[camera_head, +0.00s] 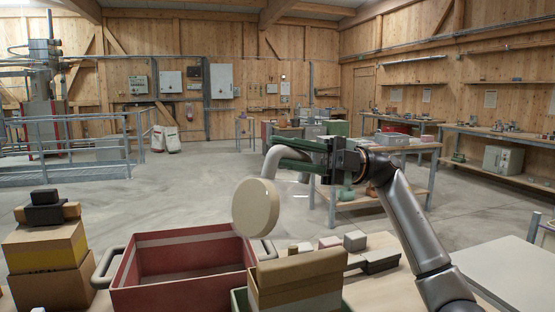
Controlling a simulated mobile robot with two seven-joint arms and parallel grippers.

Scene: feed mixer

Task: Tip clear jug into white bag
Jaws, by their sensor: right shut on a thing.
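My right gripper (312,152) is shut on the grey handle of the clear jug (292,208) and holds it above the worktable. The jug lies tilted on its side, with a round cream end (256,208) facing the camera. I cannot tell whether that end is its lid or its base, or whether anything is inside. White bags (167,139) with red marks stand on the floor far back, by the wall, well apart from the jug. I cannot tell whether one of them is the task's bag. My left gripper is not in view.
Below the jug are a red crate (128,281) and a tan box (300,283). Stacked boxes (48,258) stand at the left. Small blocks (354,241) lie behind the tan box. Railings (75,150) stand back left. The middle floor is clear.

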